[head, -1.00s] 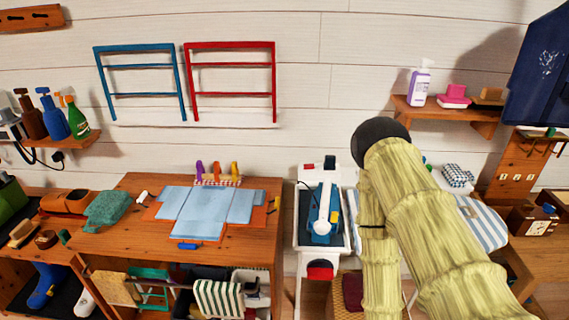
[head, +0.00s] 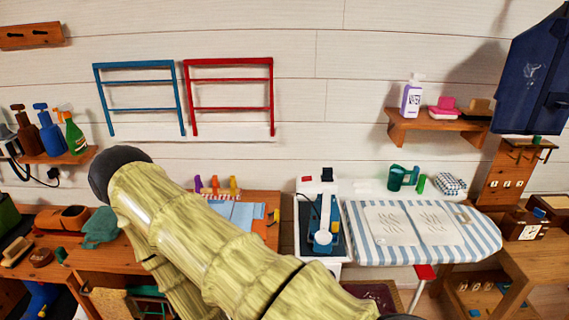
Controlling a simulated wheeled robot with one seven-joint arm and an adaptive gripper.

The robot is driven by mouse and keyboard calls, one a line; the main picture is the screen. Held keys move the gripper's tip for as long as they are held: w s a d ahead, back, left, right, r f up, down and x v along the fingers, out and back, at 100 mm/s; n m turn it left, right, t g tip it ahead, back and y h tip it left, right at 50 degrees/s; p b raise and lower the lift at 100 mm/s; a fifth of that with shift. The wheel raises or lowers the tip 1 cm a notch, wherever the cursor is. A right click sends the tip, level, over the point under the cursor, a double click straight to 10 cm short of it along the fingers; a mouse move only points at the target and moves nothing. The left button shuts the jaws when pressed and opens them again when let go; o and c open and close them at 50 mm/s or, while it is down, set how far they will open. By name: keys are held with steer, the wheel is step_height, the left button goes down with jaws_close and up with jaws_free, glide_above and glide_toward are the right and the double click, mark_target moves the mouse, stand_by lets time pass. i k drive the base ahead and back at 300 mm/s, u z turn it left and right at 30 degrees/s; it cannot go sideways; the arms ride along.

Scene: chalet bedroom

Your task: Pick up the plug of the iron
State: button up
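A black plug or plug-like piece (head: 53,173) sits at the wall below the left shelf. A black cord (head: 28,172) runs to it from a grey and white object (head: 10,146) at the picture's left edge, cut off by the frame; I cannot tell whether this is the iron. A blue and white appliance (head: 322,222) stands in a white unit in the middle; I cannot tell whether it is an iron either. My yellow-green arm crosses the lower left and middle. My gripper is not in view.
A wooden table (head: 262,240) with light blue cloth is partly hidden by my arm. A striped ironing board (head: 468,250) stands to the right. The left shelf (head: 60,157) holds spray bottles; the right wall shelf (head: 430,123) holds a bottle and pink and brown items.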

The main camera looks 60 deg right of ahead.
mark_target(326, 176)
steer(key=u, duration=0.05)
steer(key=i, duration=0.85)
steer(key=z, duration=1.5)
